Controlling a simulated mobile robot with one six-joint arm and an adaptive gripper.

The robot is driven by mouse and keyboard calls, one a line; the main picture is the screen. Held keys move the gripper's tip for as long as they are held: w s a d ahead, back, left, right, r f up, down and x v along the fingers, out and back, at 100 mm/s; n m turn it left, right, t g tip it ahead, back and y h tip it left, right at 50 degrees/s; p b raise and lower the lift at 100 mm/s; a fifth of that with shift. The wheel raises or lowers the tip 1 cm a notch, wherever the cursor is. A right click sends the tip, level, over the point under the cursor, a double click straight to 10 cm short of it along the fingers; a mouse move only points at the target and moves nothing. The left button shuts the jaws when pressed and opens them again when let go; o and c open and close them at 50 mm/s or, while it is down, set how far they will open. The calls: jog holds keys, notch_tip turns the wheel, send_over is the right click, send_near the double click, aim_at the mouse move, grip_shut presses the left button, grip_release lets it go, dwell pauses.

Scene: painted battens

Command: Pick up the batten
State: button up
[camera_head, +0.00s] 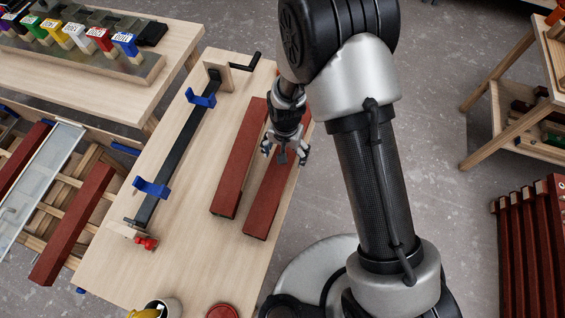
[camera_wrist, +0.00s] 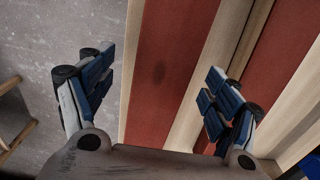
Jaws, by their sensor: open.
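Two dark red painted battens lie side by side on the wooden table in the head view. My gripper (camera_head: 285,154) is open above the right batten (camera_head: 265,204), and my arm hides part of its far end. The left batten (camera_head: 238,165) lies a short gap away. In the wrist view, the right batten (camera_wrist: 168,75) runs between the two spread fingers of my gripper (camera_wrist: 157,92). The other batten (camera_wrist: 275,55) shows beyond the right finger. Neither finger visibly touches a batten, and the gripper holds nothing.
The table (camera_head: 188,235) carries a long black clamp (camera_head: 179,150) with blue brackets on its left. A red lid (camera_head: 222,312) and an open can (camera_head: 165,308) stand at its near edge. Another red batten (camera_head: 72,225) lies on a rack at left. More stand at right (camera_head: 525,250).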

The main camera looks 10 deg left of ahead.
jog(key=f, duration=0.1)
jog(key=f+b, duration=0.1)
jog(key=f, duration=0.1)
jog(key=s+f, duration=0.1)
jog(key=shift+a+f+b, duration=0.3)
jog(key=shift+f, duration=0.05)
jog(key=shift+r, duration=0.1)
jog(key=shift+c, duration=0.4)
jog(key=shift+w, duration=0.1)
jog(key=c, duration=1.7)
